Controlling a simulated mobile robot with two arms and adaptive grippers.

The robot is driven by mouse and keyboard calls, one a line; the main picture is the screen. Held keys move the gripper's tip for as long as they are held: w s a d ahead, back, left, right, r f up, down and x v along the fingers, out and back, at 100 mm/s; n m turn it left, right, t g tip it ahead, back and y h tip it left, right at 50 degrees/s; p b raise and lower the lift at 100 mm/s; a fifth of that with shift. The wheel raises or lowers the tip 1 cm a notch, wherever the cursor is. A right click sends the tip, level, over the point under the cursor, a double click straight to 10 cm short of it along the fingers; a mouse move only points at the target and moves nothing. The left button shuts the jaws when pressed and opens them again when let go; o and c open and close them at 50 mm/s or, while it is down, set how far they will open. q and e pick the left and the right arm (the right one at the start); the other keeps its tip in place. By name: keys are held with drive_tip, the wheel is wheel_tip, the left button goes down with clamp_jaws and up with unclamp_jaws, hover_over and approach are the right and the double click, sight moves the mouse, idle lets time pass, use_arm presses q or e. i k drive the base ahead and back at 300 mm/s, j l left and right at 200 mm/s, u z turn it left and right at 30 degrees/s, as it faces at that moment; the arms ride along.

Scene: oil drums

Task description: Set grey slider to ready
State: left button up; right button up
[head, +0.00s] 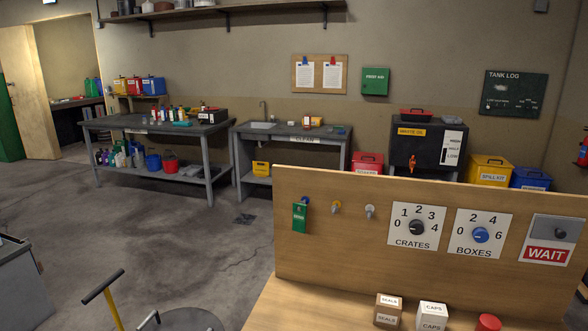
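A wooden panel (350,245) stands upright at the front right. Below the slot a red label (545,254) reads WAIT. The plate shows in full, close to the picture's right edge. Neither of my grippers is in view.
The panel also bears a CRATES dial (416,227), a BOXES dial (480,235) and hooks, one with a green tag (300,217). Small SEALS (387,310) and CAPS (431,315) boxes and a red-capped item (488,322) stand on the ledge below.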

sight(568, 230)
drive_tip(key=z, duration=1.45)
